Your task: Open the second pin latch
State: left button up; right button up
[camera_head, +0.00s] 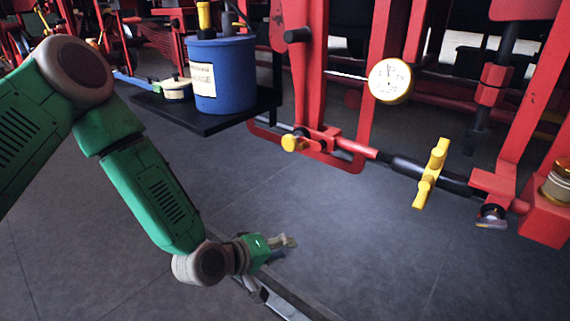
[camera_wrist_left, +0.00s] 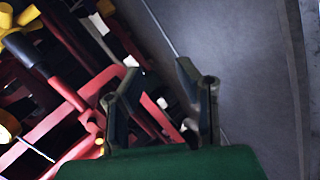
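A red machine frame carries a yellow knob (camera_head: 292,143) at its lower left and a yellow cross handle (camera_head: 430,175) on a black and red bar to the right. Which part is the second pin latch I cannot tell. My left gripper (camera_head: 288,242) is low over the floor, below and apart from the knob and the handle. In the left wrist view its two fingers (camera_wrist_left: 158,75) stand apart with nothing between them. The yellow handle (camera_wrist_left: 22,18) shows there at the upper left, away from the fingers. My right gripper is not in view.
A blue tank (camera_head: 222,80) and a small round tin (camera_head: 177,89) stand on a black shelf (camera_head: 200,121). A round white gauge (camera_head: 390,80) is on the red frame. A jar (camera_head: 558,182) sits at the right edge. The grey floor (camera_head: 370,255) in front is clear.

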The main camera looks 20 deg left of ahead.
pick_arm(q)
jog(key=w+a+r+n+t, duration=0.2)
jog(key=w+r+n+t, duration=0.15)
jog(key=w+r, duration=0.5)
jog(key=n+t, duration=0.2)
jog(key=t, duration=0.1)
send_near(300, 148)
jog(key=d+x, duration=0.1)
jog(key=x, duration=0.2)
jog(key=shift+w+a+r+b, duration=0.1)
jog(key=shift+w+a+b, duration=0.1)
jog(key=shift+w+b, duration=0.35)
jog(key=x, duration=0.3)
jog(key=shift+w+b, duration=0.35)
jog(key=shift+b, duration=0.05)
jog(key=shift+x, duration=0.85)
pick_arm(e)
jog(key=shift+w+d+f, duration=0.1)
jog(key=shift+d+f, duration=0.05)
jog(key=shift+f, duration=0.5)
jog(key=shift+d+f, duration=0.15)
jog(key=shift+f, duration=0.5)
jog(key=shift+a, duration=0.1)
